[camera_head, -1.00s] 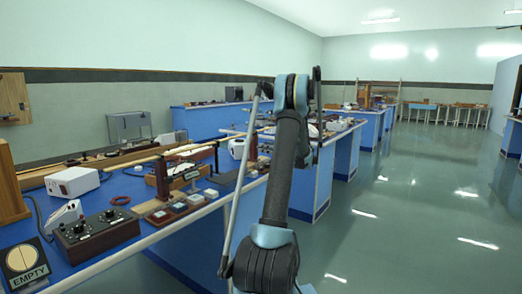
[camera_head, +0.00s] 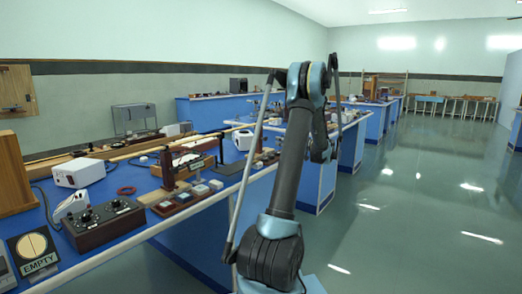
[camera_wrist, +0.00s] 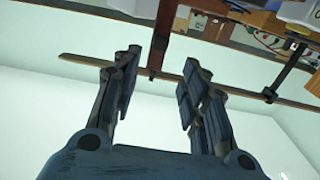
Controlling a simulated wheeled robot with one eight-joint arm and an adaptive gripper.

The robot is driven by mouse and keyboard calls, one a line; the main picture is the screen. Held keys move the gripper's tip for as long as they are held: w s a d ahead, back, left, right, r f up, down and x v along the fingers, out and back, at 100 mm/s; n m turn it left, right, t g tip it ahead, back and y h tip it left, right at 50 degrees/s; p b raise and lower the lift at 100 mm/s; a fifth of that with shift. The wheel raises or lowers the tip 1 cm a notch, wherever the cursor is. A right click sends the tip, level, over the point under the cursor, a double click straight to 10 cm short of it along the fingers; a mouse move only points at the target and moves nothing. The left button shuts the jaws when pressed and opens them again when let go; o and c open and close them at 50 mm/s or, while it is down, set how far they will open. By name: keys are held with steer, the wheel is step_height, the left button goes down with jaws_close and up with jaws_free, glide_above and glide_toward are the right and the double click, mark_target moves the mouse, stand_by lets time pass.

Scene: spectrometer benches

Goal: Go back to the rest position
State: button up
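My gripper (camera_wrist: 158,85) shows in the wrist view with its two fingers apart and nothing between them. Beyond the fingers lie a thin wooden rod and part of a bench apparatus, seen at a tilt. In the head view my arm rises in front of the blue benches with its upper joint at the top centre. The gripper itself is hidden or not clear in the head view.
The near blue bench (camera_head: 180,228) on the left carries a black knob box (camera_head: 103,222), a white box (camera_head: 79,172), an EMPTY sign (camera_head: 34,251) and a wooden-rod apparatus (camera_head: 168,172). More benches stand behind. The green floor (camera_head: 420,220) to the right is clear.

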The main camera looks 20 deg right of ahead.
steer(key=s+a+g, duration=0.2)
steer(key=s+a, duration=0.1)
steer(key=a, duration=0.4)
steer(key=s+a+r+m+g+h, duration=0.1)
steer(key=s+a+g, duration=0.1)
steer(key=s+a, duration=0.2)
steer(key=s+a+r+m+g, duration=0.1)
steer(key=s+a+g, duration=0.1)
steer(key=a, duration=0.9)
steer(key=shift+s, duration=0.85)
steer(key=s+a+f+m+g+h, duration=0.2)
steer(key=s+a+f+h, duration=0.3)
steer(key=s, duration=0.8)
steer(key=s+a+f+m+g, duration=0.1)
steer(key=s+a+f+g, duration=0.15)
steer(key=s+a, duration=0.7)
steer(key=s+d+f+h, duration=0.1)
steer(key=s+d+f, duration=0.1)
steer(key=s, duration=0.4)
steer(key=s+d+f+m+g+h, duration=0.1)
steer(key=s+d+f+h, duration=0.1)
steer(key=s+f, duration=0.2)
steer(key=s+d+f+m+h, duration=0.1)
steer(key=s+f, duration=0.3)
steer(key=s, duration=0.5)
steer(key=shift+d+h, duration=0.45)
steer(key=shift+h, duration=0.05)
steer(key=shift+g, duration=0.25)
